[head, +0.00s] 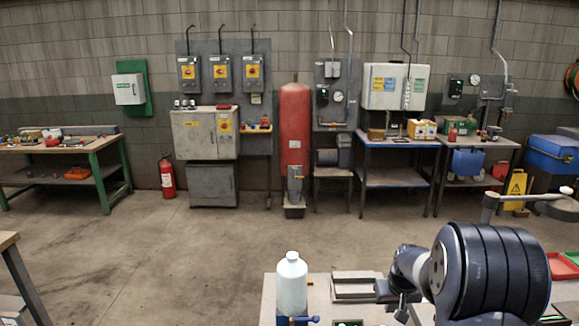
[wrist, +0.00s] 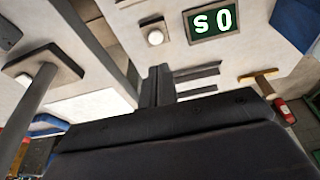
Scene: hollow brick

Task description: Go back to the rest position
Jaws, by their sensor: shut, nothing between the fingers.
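My gripper (wrist: 158,84) shows in the wrist view with its dark fingers together and nothing between them. It is above a pale work surface (wrist: 98,85). In the head view my arm reaches over the bench (head: 268,300) at the lower right, and its dark ribbed link hides part of the bench. I cannot make out the fingertips clearly there.
A pale bottle (head: 292,285) stands on the bench, left of a grey metal tray (head: 355,288). A display with green-white characters (wrist: 213,20) and a round white button (wrist: 155,38) lie near the gripper. Open concrete floor (head: 200,245) lies left of the bench.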

